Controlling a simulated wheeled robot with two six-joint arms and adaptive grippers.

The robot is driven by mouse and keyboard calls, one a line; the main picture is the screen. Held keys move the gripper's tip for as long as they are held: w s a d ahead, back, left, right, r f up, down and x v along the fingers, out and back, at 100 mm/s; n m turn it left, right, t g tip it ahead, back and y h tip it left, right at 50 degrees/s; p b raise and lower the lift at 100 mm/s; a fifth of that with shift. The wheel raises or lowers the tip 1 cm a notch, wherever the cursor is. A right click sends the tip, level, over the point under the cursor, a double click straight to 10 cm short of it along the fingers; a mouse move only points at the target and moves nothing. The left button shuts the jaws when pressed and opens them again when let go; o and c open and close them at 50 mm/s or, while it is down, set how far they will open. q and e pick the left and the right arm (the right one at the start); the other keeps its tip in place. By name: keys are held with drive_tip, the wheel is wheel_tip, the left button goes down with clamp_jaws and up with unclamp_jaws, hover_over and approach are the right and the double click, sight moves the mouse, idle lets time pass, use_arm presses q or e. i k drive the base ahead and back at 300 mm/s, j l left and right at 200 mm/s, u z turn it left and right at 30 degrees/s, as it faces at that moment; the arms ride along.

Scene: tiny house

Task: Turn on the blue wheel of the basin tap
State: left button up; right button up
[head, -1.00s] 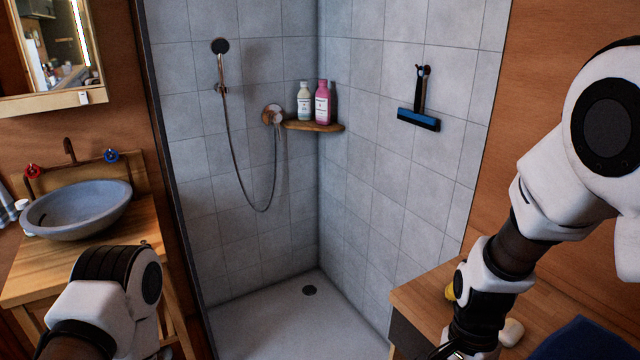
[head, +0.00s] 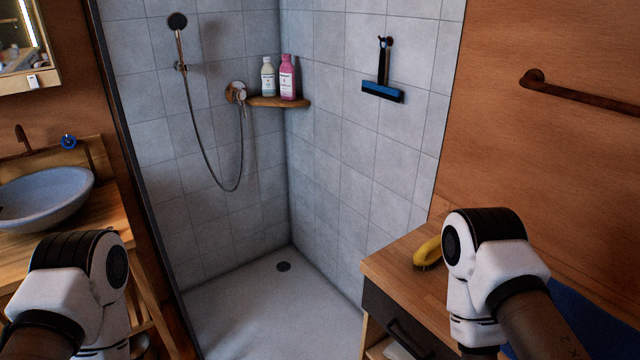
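The blue wheel (head: 68,142) of the basin tap is on the wooden backboard at the left, behind the basin. The brown tap spout (head: 22,138) stands left of it. The grey basin (head: 45,197) sits on the wooden counter, cut off by the left edge; the red wheel is out of view. My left arm is at the lower left, in front of the counter, and my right arm is at the lower right by the wooden cabinet. Neither gripper's fingers show, and neither arm touches the blue wheel.
A wooden counter (head: 112,212) carries the basin. The shower with its tray (head: 260,310) lies in the middle. A wooden cabinet (head: 385,262) with a yellow brush (head: 428,253) stands at the right. A mirror (head: 22,45) hangs at upper left, a towel rail (head: 580,92) at right.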

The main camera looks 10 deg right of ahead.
sight(68, 141)
drive_tip(key=i+j+u, duration=0.15)
drive_tip(key=i+u, duration=0.25)
drive_tip(key=i, duration=0.85)
